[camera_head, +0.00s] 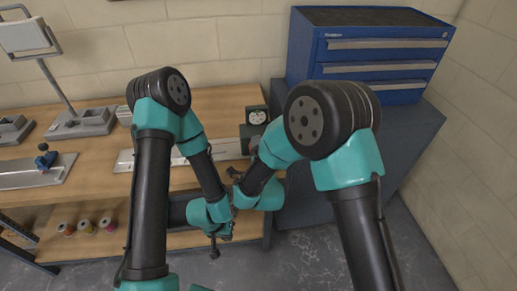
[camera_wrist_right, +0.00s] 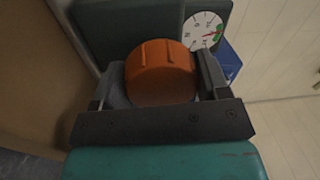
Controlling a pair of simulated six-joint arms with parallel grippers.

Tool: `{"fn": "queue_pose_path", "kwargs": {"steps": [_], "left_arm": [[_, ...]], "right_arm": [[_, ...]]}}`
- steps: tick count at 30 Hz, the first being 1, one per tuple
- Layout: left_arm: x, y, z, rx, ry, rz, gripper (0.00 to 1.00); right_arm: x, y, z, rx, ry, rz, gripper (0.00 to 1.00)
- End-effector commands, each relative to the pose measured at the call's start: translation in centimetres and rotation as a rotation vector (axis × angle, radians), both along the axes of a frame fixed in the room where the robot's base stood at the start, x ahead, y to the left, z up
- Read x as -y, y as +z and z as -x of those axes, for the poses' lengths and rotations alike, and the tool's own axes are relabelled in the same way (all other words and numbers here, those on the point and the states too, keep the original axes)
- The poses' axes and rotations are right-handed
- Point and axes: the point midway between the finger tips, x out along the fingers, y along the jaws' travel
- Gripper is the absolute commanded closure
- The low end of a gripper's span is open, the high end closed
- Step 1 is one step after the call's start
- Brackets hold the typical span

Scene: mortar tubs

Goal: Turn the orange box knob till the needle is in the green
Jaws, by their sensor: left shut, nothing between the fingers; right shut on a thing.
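The box is dark grey-green with a white round dial (camera_head: 257,116) on its face, standing at the right end of the bench. In the right wrist view, the orange knob (camera_wrist_right: 160,72) sits between the fingers of my right gripper (camera_wrist_right: 157,84), which is shut on it. The needle's exact position is too small to tell. In the head view my right arm hides the knob. My left gripper (camera_head: 216,240) is shut and empty, low in front of the bench.
A blue drawer chest (camera_head: 380,50) stands on a grey cabinet right of the bench. The wooden bench (camera_head: 95,155) holds a grey stand (camera_head: 82,123) and a metal plate with a blue clamp (camera_head: 45,158) at left. Several spools (camera_head: 86,227) sit on the lower shelf.

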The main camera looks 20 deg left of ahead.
Motion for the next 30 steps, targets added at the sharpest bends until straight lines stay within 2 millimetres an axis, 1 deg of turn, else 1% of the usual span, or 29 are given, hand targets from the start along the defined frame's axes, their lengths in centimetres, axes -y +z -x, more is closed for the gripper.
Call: {"fn": "queue_pose_path", "kwargs": {"steps": [3, 9, 22, 23, 30], "left_arm": [[0.0, 0.0, 0.0, 0.0, 0.0, 0.0, 1.0], [0.0, 0.0, 0.0, 0.0, 0.0, 0.0, 1.0], [0.0, 0.0, 0.0, 0.0, 0.0, 0.0, 1.0], [0.0, 0.0, 0.0, 0.0, 0.0, 0.0, 1.0], [0.0, 0.0, 0.0, 0.0, 0.0, 0.0, 1.0]], "right_arm": [[-0.05, 0.03, 0.03, -0.023, 0.001, -0.053, 0.55], [-0.03, 0.05, 0.02, -0.046, 0.0, -0.105, 0.55], [-0.02, 0.06, 0.02, -0.05, 0.0, -0.115, 0.55], [-0.02, 0.06, 0.02, -0.05, 0.0, -0.115, 0.3], [-0.02, 0.05, 0.0, -0.05, 0.0, -0.114, 0.07]]}}
